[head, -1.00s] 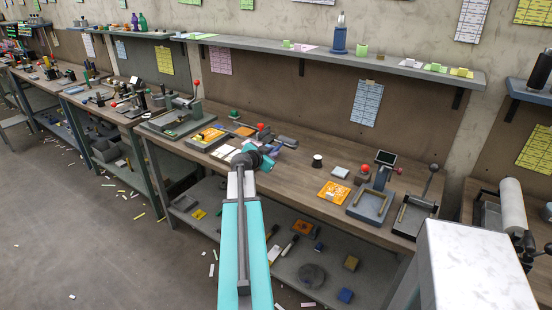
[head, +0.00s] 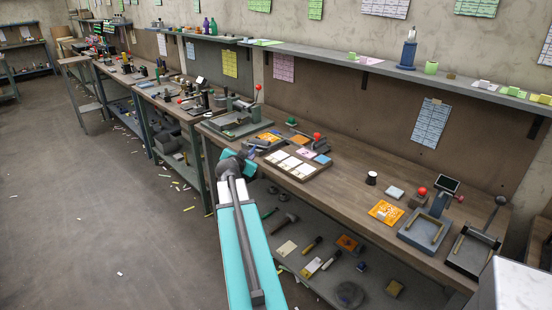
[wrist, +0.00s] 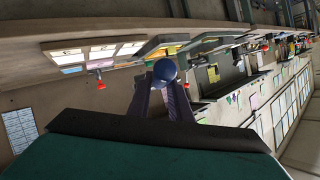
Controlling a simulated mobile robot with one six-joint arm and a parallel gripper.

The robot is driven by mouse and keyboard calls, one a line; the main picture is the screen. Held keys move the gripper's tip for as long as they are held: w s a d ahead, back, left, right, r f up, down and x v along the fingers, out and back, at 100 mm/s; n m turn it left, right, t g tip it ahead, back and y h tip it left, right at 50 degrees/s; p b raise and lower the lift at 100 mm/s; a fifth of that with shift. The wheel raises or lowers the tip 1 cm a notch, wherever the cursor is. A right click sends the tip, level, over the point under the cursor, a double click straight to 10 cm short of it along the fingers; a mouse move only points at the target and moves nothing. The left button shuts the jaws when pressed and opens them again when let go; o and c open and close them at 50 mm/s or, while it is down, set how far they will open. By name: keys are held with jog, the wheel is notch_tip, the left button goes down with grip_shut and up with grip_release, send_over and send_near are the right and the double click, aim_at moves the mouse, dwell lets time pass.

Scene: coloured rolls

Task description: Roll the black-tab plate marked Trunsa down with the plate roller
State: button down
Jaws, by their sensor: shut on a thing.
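My gripper (head: 250,158) is at the front left edge of the workbench, beside a tray (head: 304,177) of plates. In the wrist view my gripper (wrist: 167,92) is shut on a blue round-ended thing, which looks like the plate roller (wrist: 165,70). Its far part is hidden. The tray holds several white plates (head: 290,162), a pink one (head: 306,153) and a blue one (head: 322,159). These plates also show in the wrist view (wrist: 102,52). Their markings and tabs are too small to read, so I cannot tell which is Trunsa.
A grey press tray (head: 240,122) stands to the left. An orange card (head: 384,212), a black cup (head: 371,178) and a blue-grey fixture (head: 427,230) are to the right. A lower shelf holds tools. The floor at left is mostly clear, with scraps. The bench between tray and cup is bare.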

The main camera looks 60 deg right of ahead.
jog(key=w+a+r+n+t+y, duration=0.3)
jog(key=w+a, duration=0.7)
jog(key=a, duration=0.5)
jog(key=w+a+r+n+t+y, duration=0.2)
jog(key=w+a+r+n+t, duration=0.15)
jog(key=w+a, duration=0.9)
jog(key=a+r+n+t+y, duration=0.1)
jog(key=a+r+n+y, duration=0.1)
jog(key=a, duration=1.6)
jog(key=w+a+r+n+t+y, duration=0.1)
jog(key=a+r+n+y, duration=0.2)
jog(key=a, duration=1.5)
jog(key=n+y, duration=0.2)
jog(key=shift+w+r+y, duration=0.2)
jog(key=shift+w+y, duration=0.1)
jog(key=shift+y, duration=0.1)
jog(key=shift+s+d, duration=0.1)
